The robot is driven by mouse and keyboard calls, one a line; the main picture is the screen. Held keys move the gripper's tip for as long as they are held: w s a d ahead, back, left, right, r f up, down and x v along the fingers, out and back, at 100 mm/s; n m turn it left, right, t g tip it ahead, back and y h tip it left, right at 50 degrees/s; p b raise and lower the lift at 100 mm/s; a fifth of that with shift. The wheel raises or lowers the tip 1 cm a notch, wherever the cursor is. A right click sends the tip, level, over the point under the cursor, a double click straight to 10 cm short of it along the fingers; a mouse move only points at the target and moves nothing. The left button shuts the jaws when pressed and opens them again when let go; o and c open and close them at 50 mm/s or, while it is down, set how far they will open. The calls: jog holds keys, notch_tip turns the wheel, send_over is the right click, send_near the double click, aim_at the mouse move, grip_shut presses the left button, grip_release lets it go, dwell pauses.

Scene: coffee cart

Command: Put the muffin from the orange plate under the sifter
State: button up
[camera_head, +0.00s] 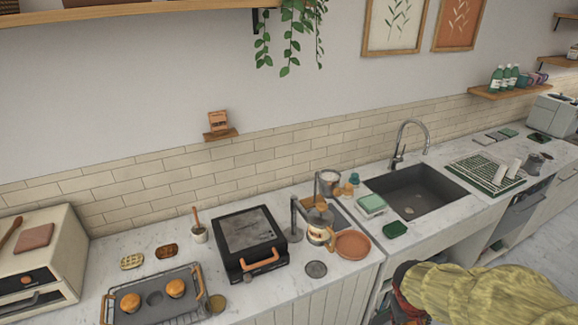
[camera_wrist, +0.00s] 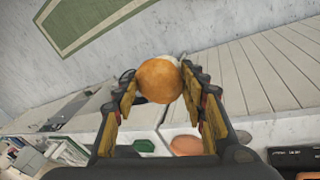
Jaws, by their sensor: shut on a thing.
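My gripper (camera_wrist: 158,84) is shut on a round golden-brown muffin (camera_wrist: 160,76), which sits between the fingertips in the wrist view. In the head view the arm, in its yellow-green cover, is at the lower right, and the held muffin is hidden. The round orange plate (camera_head: 353,245) is on the counter left of the arm and looks empty; it also shows in the wrist view (camera_wrist: 187,145). A silver round vessel (camera_head: 329,182) stands behind the plate, near a grey upright stand (camera_head: 295,217). I cannot tell for sure which of these is the sifter.
A glass pot (camera_head: 320,232) stands just left of the plate. A black press (camera_head: 248,240) and a grey tray (camera_head: 152,301) with two buns are further left. A sink (camera_head: 415,193) is behind to the right. A small grey disc (camera_head: 316,269) lies near the counter's front edge.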

jog(key=w+a+f+m+b, duration=0.1)
jog(key=w+a+f+b, duration=0.2)
jog(key=w, duration=0.4)
jog(key=w+a+f+m+b, duration=0.1)
jog(key=w+a+f+b, duration=0.1)
jog(key=w+f, duration=0.45)
jog(key=w+a+f+n+b, duration=0.2)
jog(key=w+a+f+b, duration=0.1)
jog(key=a+f, duration=0.7)
jog(key=shift+w+a+b, duration=0.4)
jog(key=shift+a+b, duration=0.1)
jog(key=shift+b, duration=0.1)
jog(key=shift+d+f, duration=0.1)
jog(key=shift+d, duration=0.05)
